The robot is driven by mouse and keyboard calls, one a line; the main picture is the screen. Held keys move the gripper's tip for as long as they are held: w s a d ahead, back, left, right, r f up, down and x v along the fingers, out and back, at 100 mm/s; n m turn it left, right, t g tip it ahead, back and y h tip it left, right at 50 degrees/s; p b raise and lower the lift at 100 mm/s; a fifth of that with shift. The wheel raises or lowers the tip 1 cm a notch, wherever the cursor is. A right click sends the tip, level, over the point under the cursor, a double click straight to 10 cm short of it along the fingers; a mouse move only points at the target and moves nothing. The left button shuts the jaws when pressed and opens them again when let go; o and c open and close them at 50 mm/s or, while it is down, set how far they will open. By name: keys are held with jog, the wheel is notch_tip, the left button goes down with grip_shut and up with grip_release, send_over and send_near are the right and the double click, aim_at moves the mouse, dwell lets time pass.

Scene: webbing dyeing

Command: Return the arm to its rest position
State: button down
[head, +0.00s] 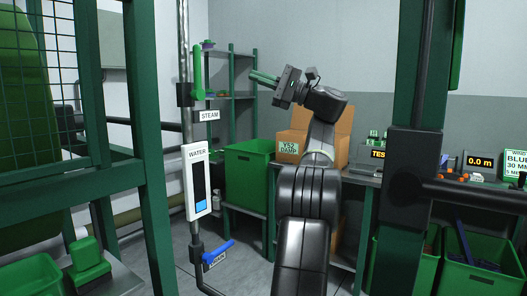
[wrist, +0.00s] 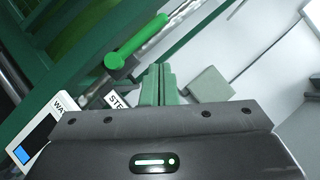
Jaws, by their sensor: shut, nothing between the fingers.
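My arm rises in the middle of the head view, bent at the top, with my gripper (head: 264,79) pointing left and a little up. Its green fingers lie together with nothing between them. In the wrist view my gripper (wrist: 159,84) shows as two green fingers side by side, shut and empty. The fingers are apart from the green-handled steam valve (head: 198,75), which stands on the vertical pipe to the left. That green handle also shows in the wrist view (wrist: 137,40), beyond the fingers.
A white WATER gauge (head: 197,180) and a blue-handled valve (head: 218,253) sit on the pipe. A green bin (head: 248,163) and a cardboard box (head: 297,138) stand behind my arm. Green frame posts (head: 153,180) rise at left and right. Green crates (head: 470,278) stand at lower right.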

jog(key=shift+a, duration=0.1)
jog(key=p+x, duration=0.1)
jog(key=x, duration=1.2)
jog(key=shift+a, duration=0.3)
jog(key=shift+w+d, duration=0.15)
